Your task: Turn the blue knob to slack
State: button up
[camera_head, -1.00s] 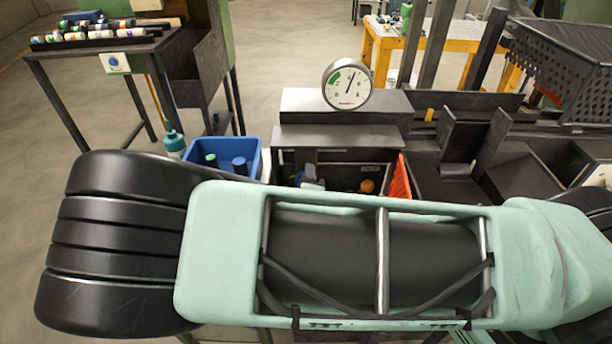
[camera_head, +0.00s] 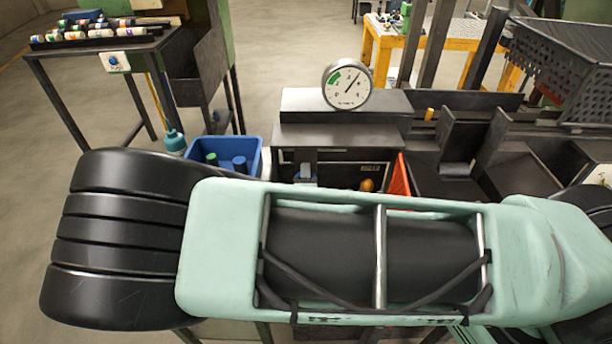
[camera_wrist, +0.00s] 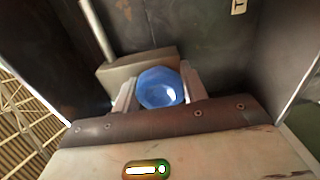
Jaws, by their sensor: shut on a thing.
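The blue knob (camera_wrist: 158,90) is faceted and shows in the middle of the wrist view. It sits between the two light fingers of my gripper (camera_wrist: 161,84), one on each side, and the gripper is shut on it. A grey block (camera_wrist: 118,74) is right behind the knob. In the head view my arm hides the gripper and this knob. A round white gauge (camera_head: 347,85) with a green band at its upper left stands on a dark metal block. Its needle points up and to the right, outside the green band.
A blue bin (camera_head: 256,160) with a green and a blue item stands left of the gauge stand. An orange-red panel (camera_head: 400,177) is right of it. A dark rack table (camera_head: 100,45) at the far left carries bottles and a white plate with a blue round mark (camera_head: 114,61).

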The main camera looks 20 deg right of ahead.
jog(key=o, duration=1)
jog(key=shift+c, duration=0.2)
jog(key=b+v, duration=0.3)
jog(key=v, duration=1.4)
jog(key=shift+s, duration=0.25)
